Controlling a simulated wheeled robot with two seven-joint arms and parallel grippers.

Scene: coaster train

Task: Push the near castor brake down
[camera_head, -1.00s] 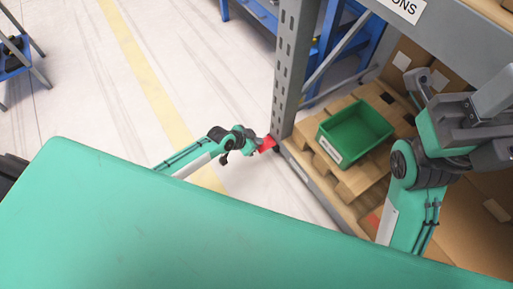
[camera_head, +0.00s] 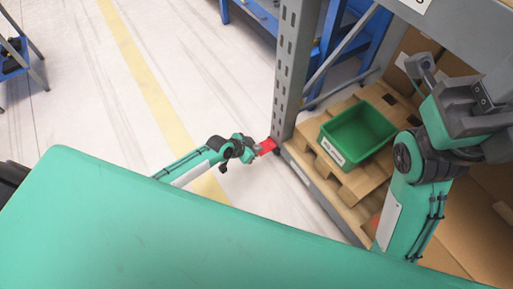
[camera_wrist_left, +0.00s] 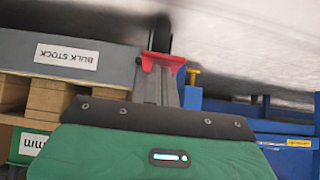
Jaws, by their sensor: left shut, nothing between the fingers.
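The near castor brake is a red pedal (camera_head: 267,146) at the foot of the grey rack post in the head view. It also shows as a red pedal (camera_wrist_left: 163,61) in the left wrist view, beside the dark castor wheel (camera_wrist_left: 161,36). My left gripper (camera_head: 257,151) is shut and empty, with its tips right at the pedal's left side. I cannot tell whether they touch it. The fingertips are hard to make out in the wrist view. My right gripper (camera_head: 428,78) is raised over the rack at the right, away from the brake; its jaw opening is unclear.
The grey rack post (camera_head: 294,70) rises beside the brake. A green crate (camera_head: 358,134) sits on a pallet (camera_head: 365,190) on the rack's lower level. A blue bench (camera_head: 345,60) stands behind. The floor left of the post is clear, with a yellow stripe (camera_head: 150,85).

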